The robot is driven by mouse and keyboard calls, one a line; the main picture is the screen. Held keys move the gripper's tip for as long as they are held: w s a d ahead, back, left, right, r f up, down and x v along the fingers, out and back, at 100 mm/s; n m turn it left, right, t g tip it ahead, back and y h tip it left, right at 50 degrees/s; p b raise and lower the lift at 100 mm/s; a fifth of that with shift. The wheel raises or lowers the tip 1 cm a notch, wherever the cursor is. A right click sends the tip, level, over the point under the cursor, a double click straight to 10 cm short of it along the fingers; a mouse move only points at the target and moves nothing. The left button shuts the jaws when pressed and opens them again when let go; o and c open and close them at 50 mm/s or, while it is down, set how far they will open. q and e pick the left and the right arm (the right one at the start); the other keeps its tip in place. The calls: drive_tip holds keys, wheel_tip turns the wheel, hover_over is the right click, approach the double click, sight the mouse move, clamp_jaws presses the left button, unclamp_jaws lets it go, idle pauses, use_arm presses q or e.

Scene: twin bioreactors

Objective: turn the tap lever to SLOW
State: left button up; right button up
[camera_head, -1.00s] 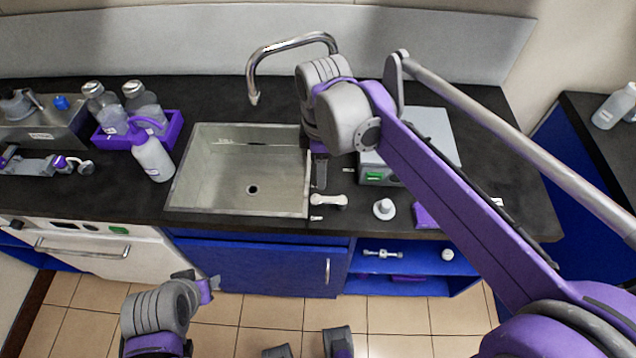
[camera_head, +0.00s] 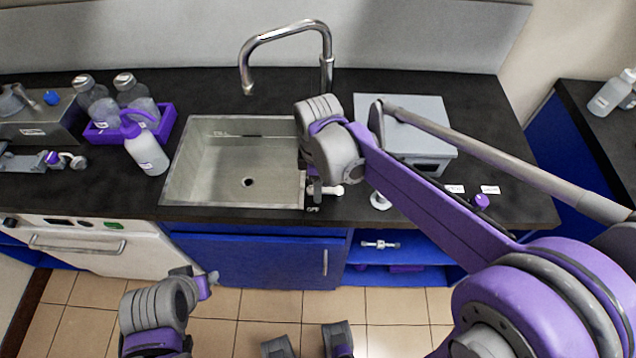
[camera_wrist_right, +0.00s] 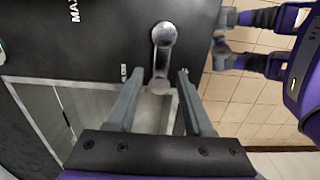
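The tap lever (camera_head: 333,190) is a small pale handle on the dark counter, right of the sink's front corner; my right gripper partly hides it in the head view. In the right wrist view the lever (camera_wrist_right: 163,52) shows as a grey bar with a round end, its lower part reaching between the fingers. My right gripper (camera_wrist_right: 160,72) is open over it, a finger on each side; I cannot tell whether either touches. A MAX label (camera_wrist_right: 75,10) and a small unreadable label (camera_wrist_right: 123,72) are on the counter. My left gripper (camera_head: 206,284) hangs before the cabinets, its fingers unclear.
The steel sink (camera_head: 183,185) with its curved tap (camera_head: 285,32) lies left of the lever. A grey device (camera_head: 430,115) and a white round piece (camera_head: 380,201) stand to the right. A purple crate (camera_head: 167,122) with bottles is at left.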

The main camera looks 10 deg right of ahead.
clamp_jaws()
idle(1.2)
